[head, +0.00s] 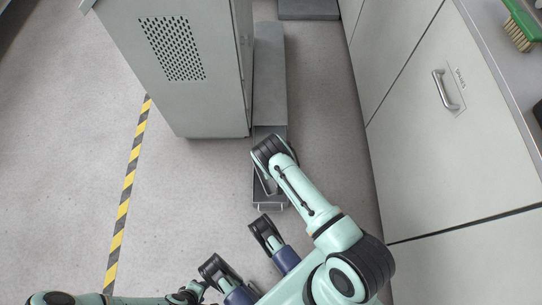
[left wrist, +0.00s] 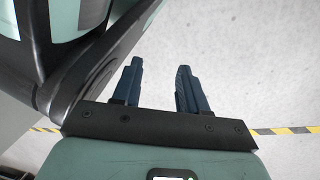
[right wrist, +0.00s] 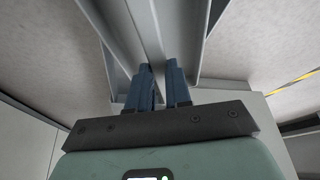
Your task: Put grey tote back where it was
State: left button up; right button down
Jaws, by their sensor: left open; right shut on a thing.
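The grey tote (head: 262,197) is narrow, with a small handle at its near end. It shows low in the middle of the head view, beside the grey perforated cabinet, and my right arm covers part of it. In the right wrist view, grey walls of the tote (right wrist: 150,35) run up to my right gripper (right wrist: 162,72). That gripper is shut on a tote wall. My left gripper (left wrist: 160,75) is open and empty in the left wrist view, with bare floor beyond its fingers. Whether the tote touches the floor is hard to tell.
The perforated cabinet (head: 195,70) stands left of the tote. A long flat grey surface (head: 270,65) extends beyond it. Grey drawers (head: 430,140) with a worktop and green brush (head: 522,25) line the right. Open floor with yellow-black tape (head: 126,190) lies left.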

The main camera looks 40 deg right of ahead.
jog(key=shift+f+b, duration=0.5)
jog(key=shift+b, duration=0.1)
jog(key=c, duration=1.1)
grip_release()
pick_arm(q)
jog(key=shift+s+a+f+g, duration=0.1)
jog(key=shift+s+f+g, duration=0.15)
jog(key=shift+s, duration=0.3)
jog(key=shift+s+f+g, duration=0.15)
jog(key=shift+s+f, duration=0.2)
jog(key=shift+s, duration=0.15)
pick_arm(e)
jog(key=shift+o, duration=0.2)
